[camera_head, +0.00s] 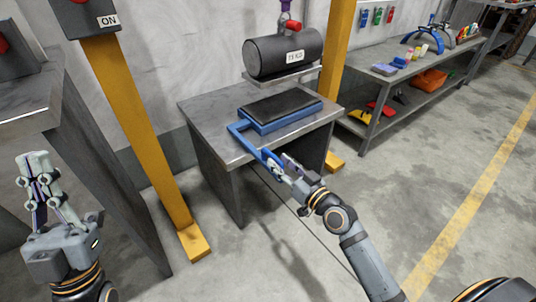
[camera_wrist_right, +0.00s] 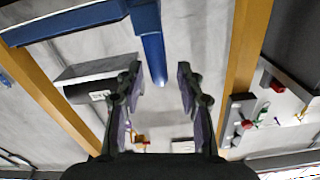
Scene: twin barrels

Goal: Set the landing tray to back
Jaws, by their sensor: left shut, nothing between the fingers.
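The landing tray, a blue frame (camera_head: 285,124) with a dark pad on top, lies on a metal table (camera_head: 198,112). Its blue handle (camera_head: 240,138) sticks out past the table's front edge. My right gripper (camera_head: 279,170) is at the handle's near end. In the right wrist view the blue handle (camera_wrist_right: 152,45) reaches in between the spread fingers (camera_wrist_right: 160,85), closer to the left finger, with a gap on the right side. My left gripper (camera_head: 37,162) is shut and empty at the far left, away from the tray.
A dark barrel (camera_head: 268,56) marked 15 KG hangs above the tray, over a pale plate (camera_head: 283,73). Yellow posts (camera_head: 140,115) stand either side of the table. A shelf (camera_head: 405,75) with tools stands at right. The floor at right is clear.

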